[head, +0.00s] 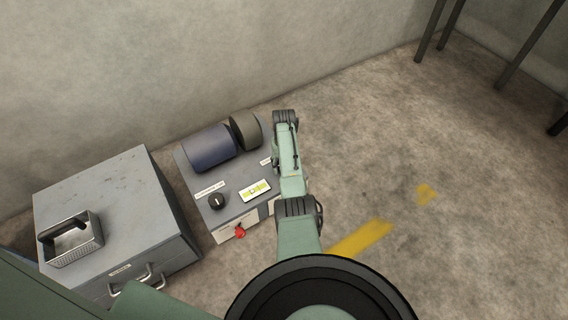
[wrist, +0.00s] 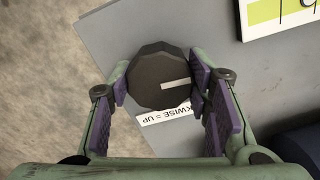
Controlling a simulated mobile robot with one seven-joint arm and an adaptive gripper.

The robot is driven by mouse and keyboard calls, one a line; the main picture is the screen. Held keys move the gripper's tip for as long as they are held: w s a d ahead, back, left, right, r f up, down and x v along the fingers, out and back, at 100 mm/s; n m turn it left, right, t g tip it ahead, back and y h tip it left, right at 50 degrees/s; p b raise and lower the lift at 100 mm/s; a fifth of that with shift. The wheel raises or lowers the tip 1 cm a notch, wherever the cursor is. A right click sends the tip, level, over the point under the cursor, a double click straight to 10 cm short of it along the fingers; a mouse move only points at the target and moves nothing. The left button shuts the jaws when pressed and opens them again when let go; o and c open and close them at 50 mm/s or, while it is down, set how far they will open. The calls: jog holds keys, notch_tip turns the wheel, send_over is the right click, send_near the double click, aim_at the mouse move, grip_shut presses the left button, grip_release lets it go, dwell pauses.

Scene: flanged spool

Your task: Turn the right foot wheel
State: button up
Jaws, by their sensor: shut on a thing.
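The right foot wheel, a dark faceted knob (wrist: 150,72) with a white pointer line, shows in the wrist view on the corner of a grey machine plate (wrist: 108,35). Its pointer points to the right of the picture. My gripper (wrist: 163,85) has one finger on each side of the wheel and is shut on it. A label (wrist: 168,116) ending in "KWISE = UP" lies partly hidden beside the wheel. In the head view my arm covers this wheel and the fingers. The other foot wheel (head: 217,201) shows there, black with a white mark, at the machine's front left.
A yellow-green level (head: 254,190) sits on the machine, also in the wrist view (wrist: 285,14). A blue drum (head: 208,147) with a dark flange lies at the back. A red knob (head: 240,232) is on the front. A grey cabinet (head: 115,220) stands left; floor at right is clear.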

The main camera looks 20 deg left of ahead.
jog(key=shift+m, duration=0.5)
jog(key=o, duration=1.2)
jog(key=shift+c, duration=0.2)
notch_tip(320, 180, up, 12)
